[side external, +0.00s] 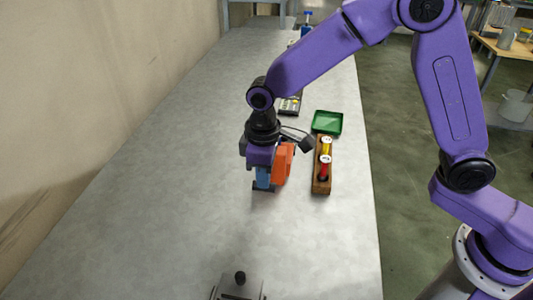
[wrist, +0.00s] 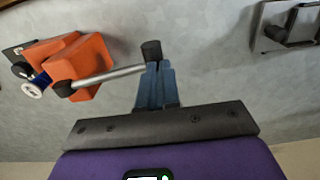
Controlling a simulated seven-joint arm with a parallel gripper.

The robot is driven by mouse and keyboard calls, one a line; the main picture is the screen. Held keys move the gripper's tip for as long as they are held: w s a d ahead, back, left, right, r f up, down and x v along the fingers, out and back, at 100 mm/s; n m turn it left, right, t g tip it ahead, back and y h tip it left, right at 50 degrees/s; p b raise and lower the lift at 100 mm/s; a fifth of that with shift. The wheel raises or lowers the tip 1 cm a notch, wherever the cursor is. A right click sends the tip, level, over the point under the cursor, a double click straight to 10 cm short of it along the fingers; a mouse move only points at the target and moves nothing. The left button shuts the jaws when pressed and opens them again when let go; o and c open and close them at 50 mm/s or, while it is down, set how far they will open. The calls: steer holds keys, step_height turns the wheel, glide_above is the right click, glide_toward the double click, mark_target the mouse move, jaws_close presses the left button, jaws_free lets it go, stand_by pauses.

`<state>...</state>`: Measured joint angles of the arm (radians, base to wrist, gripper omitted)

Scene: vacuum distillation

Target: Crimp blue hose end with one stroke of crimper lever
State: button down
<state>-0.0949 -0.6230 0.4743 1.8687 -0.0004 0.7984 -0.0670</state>
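The orange crimper (side external: 283,160) stands on the grey bench, partly behind my gripper in the side view. In the wrist view the crimper (wrist: 85,62) is at the left, with its silver lever (wrist: 110,76) reaching right to a black knob (wrist: 151,50). A blue piece with a white round end (wrist: 32,89), apparently the blue hose end, shows at the crimper's left side. My gripper (wrist: 157,68) has its blue fingers together, right at the knob; I cannot tell whether they touch it. In the side view my gripper (side external: 262,184) is low over the bench, left of the crimper.
A wooden rack (side external: 321,184) holds a yellow piece (side external: 326,146) and a red piece (side external: 324,168), right of the crimper. A green tray (side external: 327,122) lies behind it. A metal fixture (side external: 238,290) with a black knob is at the front. The bench's left side is clear.

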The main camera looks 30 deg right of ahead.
steer(key=shift+f, duration=0.2)
stand_by(0.3)
steer(key=shift+f, duration=1.2)
stand_by(0.3)
step_height(320, 180, up, 14)
steer(key=shift+f, duration=0.25)
stand_by(1.0)
stand_by(0.6)
